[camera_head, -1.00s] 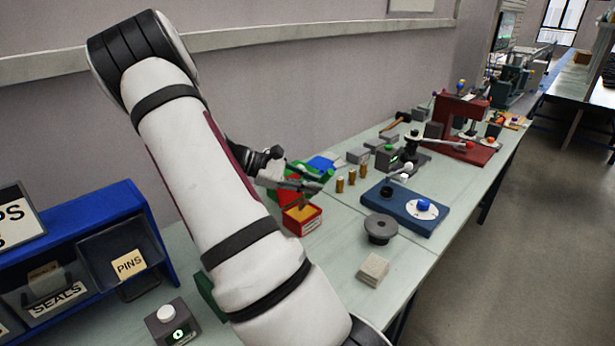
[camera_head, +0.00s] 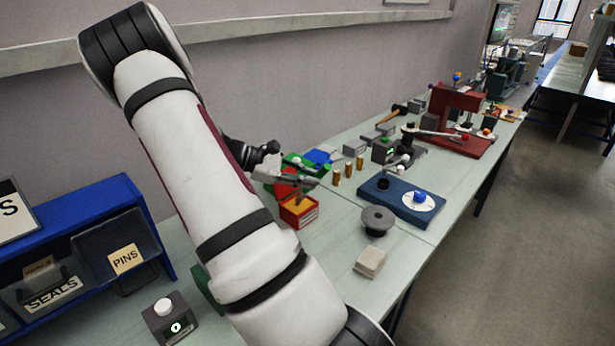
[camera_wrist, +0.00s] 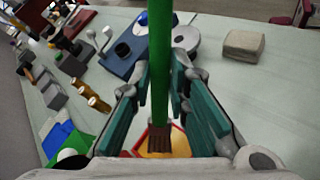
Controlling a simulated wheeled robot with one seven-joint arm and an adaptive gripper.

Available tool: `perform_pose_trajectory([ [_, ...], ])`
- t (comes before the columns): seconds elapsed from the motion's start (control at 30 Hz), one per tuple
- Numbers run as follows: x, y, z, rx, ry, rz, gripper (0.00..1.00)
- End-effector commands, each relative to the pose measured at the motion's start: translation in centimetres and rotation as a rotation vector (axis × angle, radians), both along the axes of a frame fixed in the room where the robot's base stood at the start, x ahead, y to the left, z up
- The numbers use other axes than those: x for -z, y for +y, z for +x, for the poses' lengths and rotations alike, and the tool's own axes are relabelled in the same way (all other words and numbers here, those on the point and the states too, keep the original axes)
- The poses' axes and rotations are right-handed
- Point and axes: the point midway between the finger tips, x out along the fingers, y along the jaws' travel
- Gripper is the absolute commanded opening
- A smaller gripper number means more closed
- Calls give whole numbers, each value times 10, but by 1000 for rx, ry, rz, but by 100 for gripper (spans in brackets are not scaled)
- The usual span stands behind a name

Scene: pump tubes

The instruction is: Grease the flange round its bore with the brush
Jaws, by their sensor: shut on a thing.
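The brush has a long green handle (camera_wrist: 159,60) and brown bristles (camera_wrist: 158,138) in the wrist view. My gripper (camera_wrist: 160,85) is shut on the handle, with a finger on either side. In the head view my gripper (camera_head: 290,179) is just above the red grease tub (camera_head: 299,220). The tub's yellow content (camera_wrist: 178,142) shows behind the bristles; I cannot tell whether they touch it. The flange (camera_head: 377,220), a grey disc with a dark bore, lies on the bench right of the tub. It shows partly behind the handle in the wrist view (camera_wrist: 188,37).
A pale block (camera_head: 370,262) lies in front of the flange. A blue plate (camera_head: 403,207) and several brass cylinders (camera_head: 348,169) stand beyond. A blue rack with bins (camera_head: 88,215) and a button box (camera_head: 170,317) are at the left. The bench's right front edge is clear.

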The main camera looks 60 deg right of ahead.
Motion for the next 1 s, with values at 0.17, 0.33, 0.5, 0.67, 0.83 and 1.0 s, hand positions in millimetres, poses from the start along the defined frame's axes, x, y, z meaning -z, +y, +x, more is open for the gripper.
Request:
perform_pose_trajectory([
  [0.17, 2, 0, 0, 0, 0, 0, 0],
  [0.33, 4, 0, 0, 0, 0, 0, 0],
  [0.5, 6, 0, 0, 0, 0, 0, 0],
  [0.67, 8, 0, 0, 0, 1, 0, 0],
  [0.83, 8, 0, 0, 0, 0, 0, 0],
  [1.0, 8, 0, 0, 0, 0, 0, 0],
])
